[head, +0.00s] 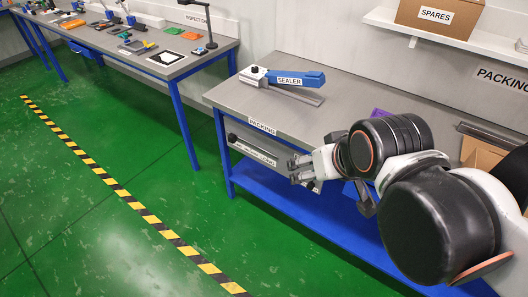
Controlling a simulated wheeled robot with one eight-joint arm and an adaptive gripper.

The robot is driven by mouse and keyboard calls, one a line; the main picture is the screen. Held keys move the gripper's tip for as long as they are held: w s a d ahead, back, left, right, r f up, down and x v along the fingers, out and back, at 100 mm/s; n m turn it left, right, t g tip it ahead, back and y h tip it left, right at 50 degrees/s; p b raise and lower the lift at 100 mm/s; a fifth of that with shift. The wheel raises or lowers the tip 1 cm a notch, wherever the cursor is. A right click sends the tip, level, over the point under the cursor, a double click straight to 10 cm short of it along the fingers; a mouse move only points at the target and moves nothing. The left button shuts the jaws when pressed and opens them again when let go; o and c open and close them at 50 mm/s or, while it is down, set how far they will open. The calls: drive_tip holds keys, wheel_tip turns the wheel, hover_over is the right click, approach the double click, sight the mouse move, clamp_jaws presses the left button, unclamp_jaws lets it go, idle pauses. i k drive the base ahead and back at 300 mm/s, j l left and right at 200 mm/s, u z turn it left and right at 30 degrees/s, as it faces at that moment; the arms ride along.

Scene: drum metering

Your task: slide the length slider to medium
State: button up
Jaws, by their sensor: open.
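The length slider panel (272,168) is a grey plate on the front of the packing bench, with a white label strip (254,151) whose small lettering is hard to read. A dark knob (233,138) shows at the left end of the strip. My gripper (295,170) is open and empty in front of the panel's right part, to the right of the knob and apart from it. My gripper hides the right end of the panel. I cannot tell whether a fingertip touches the plate.
The packing bench (232,98) carries a blue sealer (296,78). A blue lower shelf (262,183) runs beneath it. The inspection bench (215,52) with several items stands at left. The green floor (130,140) is clear, crossed by a yellow-black stripe (125,195).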

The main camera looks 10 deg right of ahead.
sight(232, 138)
drive_tip(key=j+z, duration=0.15)
drive_tip(key=j, duration=0.4)
drive_tip(key=j+z, duration=0.2)
drive_tip(key=j, duration=0.35)
drive_tip(key=j+z, duration=0.15)
drive_tip(key=j, duration=0.4)
drive_tip(key=j+z, duration=0.15)
drive_tip(key=j, duration=0.4)
drive_tip(key=j+z, duration=0.2)
drive_tip(key=j, duration=0.35)
drive_tip(key=k+j+z, duration=0.15)
drive_tip(key=j, duration=0.35)
